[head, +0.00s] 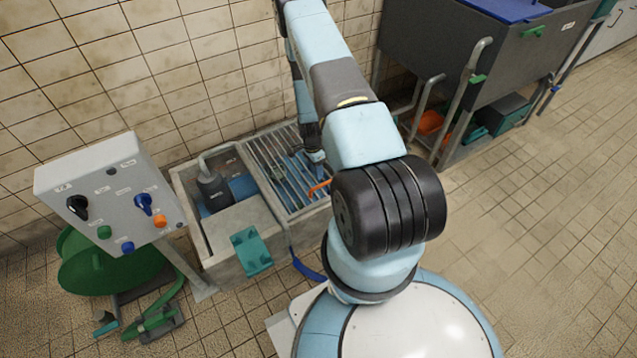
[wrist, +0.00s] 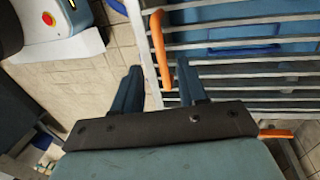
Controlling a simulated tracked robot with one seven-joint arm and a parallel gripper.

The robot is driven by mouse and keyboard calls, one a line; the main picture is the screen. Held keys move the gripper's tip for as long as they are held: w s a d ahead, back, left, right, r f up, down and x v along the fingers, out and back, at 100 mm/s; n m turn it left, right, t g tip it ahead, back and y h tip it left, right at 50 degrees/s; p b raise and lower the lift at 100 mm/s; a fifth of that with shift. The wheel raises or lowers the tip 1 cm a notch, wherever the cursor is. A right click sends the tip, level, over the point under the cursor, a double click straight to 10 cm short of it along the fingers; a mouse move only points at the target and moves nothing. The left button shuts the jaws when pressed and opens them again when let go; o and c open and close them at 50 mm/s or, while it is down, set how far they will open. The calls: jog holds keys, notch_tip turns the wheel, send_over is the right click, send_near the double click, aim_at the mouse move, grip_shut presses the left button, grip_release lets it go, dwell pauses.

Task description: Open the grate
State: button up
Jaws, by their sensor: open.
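The grate (head: 268,172), a frame of light metal bars, lies flat over the right part of a concrete pit. An orange handle (head: 320,186) is at its right side. In the wrist view the bars of the grate (wrist: 240,82) fill the upper right, and the orange handle (wrist: 157,40) runs along its edge bar. My gripper (wrist: 158,66) is open, and the near end of the handle shows between its two dark blue fingers. I cannot tell the height gap. In the head view my gripper (head: 313,157) is over the grate, partly hidden by my arm.
A grey control box (head: 115,195) with knobs and buttons stands left of the pit. A pump (head: 213,188) sits in the pit's left part. A dark sink unit (head: 470,60) is at the back right. The tiled floor at right is clear.

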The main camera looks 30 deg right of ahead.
jog(key=shift+s+f, duration=0.25)
jog(key=shift+f, duration=0.9)
jog(key=shift+s+f, duration=0.2)
jog(key=shift+f, duration=1)
jog(key=shift+s+f, duration=0.25)
jog(key=shift+f, duration=0.9)
jog(key=shift+c, duration=0.2)
grip_shut()
